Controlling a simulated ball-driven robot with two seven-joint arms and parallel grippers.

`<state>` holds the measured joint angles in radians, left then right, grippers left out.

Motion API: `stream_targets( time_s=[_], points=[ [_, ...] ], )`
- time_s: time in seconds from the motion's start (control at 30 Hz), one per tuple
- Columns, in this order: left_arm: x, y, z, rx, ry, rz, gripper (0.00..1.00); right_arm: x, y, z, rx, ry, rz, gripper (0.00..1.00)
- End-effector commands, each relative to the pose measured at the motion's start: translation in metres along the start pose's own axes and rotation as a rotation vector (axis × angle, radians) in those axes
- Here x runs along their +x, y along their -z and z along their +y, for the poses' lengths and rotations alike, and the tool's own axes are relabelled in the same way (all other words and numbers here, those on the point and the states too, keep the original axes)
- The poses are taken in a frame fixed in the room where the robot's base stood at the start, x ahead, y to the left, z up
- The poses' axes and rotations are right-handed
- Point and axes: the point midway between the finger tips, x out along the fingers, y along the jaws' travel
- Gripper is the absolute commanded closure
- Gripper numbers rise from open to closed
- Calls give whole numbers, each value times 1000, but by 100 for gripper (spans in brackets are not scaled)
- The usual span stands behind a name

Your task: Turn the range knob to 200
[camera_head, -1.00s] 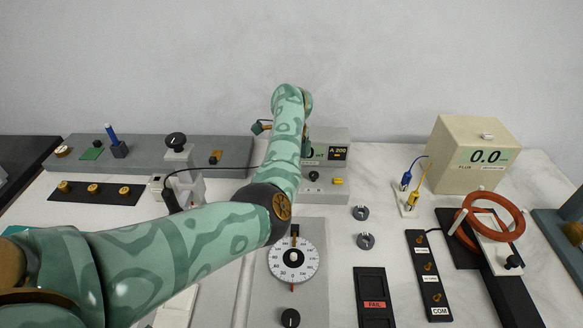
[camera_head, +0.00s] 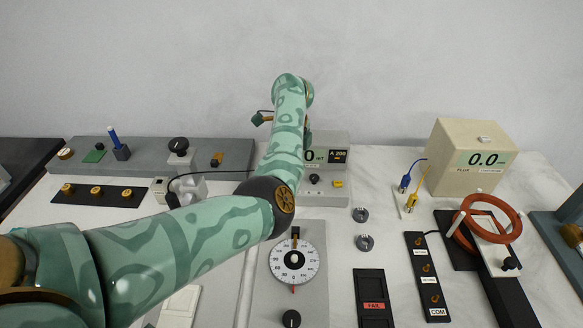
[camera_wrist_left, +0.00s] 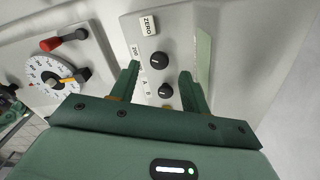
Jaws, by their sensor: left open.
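The grey meter box (camera_head: 328,190) stands at the back centre, partly hidden behind my left arm. Its small dark display (camera_head: 338,156) reads A 200. In the left wrist view its face shows two black knobs, an upper one (camera_wrist_left: 159,61) and a lower one (camera_wrist_left: 166,90). Small labels lie beside them, one seeming to read 200; I cannot tell for sure which is the range knob. My left gripper (camera_wrist_left: 160,72) is open, its fingers on either side of the knobs in that view. I cannot tell whether they touch anything. My right gripper is not in view.
A white dial (camera_head: 295,262) on a grey plate stands in front of the meter. Two dark rings (camera_head: 363,242) lie to its right. A grey console (camera_head: 220,150) is at the back left.

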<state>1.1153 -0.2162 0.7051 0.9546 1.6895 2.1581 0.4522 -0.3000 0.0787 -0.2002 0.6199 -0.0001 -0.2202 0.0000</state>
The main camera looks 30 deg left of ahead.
Motion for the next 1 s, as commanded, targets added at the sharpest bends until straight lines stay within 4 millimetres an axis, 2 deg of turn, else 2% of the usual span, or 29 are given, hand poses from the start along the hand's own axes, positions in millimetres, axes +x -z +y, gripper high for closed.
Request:
stream_targets(
  time_s=[0.03,0.1,0.3,0.4,0.6,1.0],
  points=[
    [-21,0,-1,-1,7,0,54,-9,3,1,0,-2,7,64],
    [-42,0,-1,-1,8,1,54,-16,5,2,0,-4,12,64],
    [-93,0,0,1,6,1,54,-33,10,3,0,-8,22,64],
    [-110,1,0,1,4,2,54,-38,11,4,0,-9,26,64],
    [-127,0,0,1,1,1,54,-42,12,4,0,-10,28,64],
    [-127,0,0,1,0,1,54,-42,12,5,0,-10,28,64]
  ],
)
